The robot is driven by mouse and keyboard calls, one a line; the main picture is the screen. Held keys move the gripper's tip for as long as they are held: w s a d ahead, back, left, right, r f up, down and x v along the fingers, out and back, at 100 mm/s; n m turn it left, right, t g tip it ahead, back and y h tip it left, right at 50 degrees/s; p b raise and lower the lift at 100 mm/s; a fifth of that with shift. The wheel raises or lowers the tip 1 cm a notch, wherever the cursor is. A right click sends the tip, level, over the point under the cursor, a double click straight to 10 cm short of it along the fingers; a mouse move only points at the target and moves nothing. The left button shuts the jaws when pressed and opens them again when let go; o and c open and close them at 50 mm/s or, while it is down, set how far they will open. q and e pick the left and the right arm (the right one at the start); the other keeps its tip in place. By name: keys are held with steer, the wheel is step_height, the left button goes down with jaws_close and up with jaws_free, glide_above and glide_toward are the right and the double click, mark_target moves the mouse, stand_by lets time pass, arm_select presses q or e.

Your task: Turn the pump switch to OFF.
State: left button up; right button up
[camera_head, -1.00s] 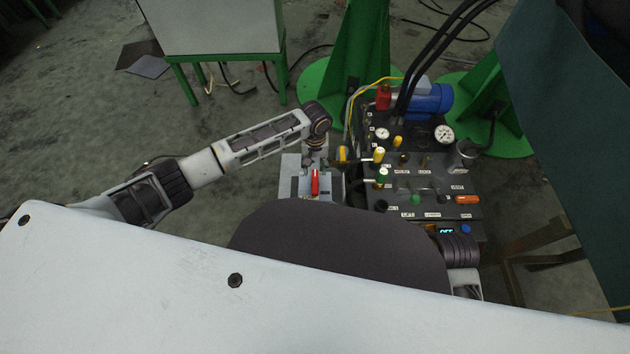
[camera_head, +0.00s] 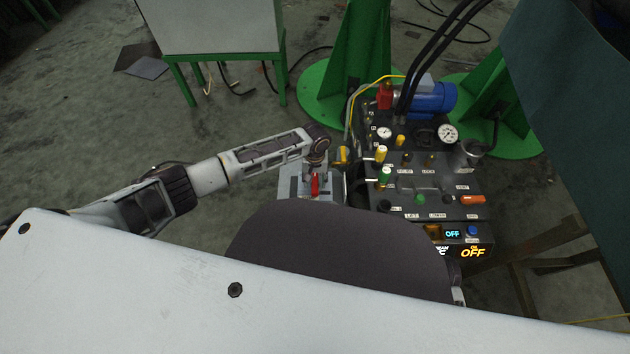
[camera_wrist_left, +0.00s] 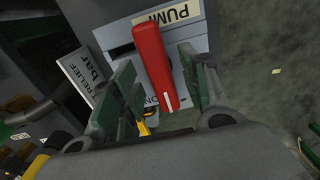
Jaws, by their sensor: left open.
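The pump switch is a red lever handle (camera_wrist_left: 152,65) on a grey plate (camera_wrist_left: 186,35) marked "PUM…" in the left wrist view. Letters that look like "ON" show beside the handle's lower end. In the head view the red handle (camera_head: 315,187) shows just below my left wrist. My left gripper (camera_wrist_left: 158,62) is open, with one green-padded finger on each side of the handle. A gap shows on both sides. In the head view my left gripper (camera_head: 315,172) is small and partly hidden by the wrist above it. My right gripper is out of view.
Right of the switch stands a black control panel (camera_head: 440,187) with several knobs, gauges (camera_head: 447,134) and a blue motor (camera_head: 434,98). A display (camera_head: 453,233) reads "OFF". A yellow handle (camera_head: 342,155) is close to the left gripper. Open floor lies left of the arm.

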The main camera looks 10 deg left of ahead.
arm_select(q)
steer(key=shift+f, duration=0.25)
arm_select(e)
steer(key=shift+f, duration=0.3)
arm_select(q)
jaws_close()
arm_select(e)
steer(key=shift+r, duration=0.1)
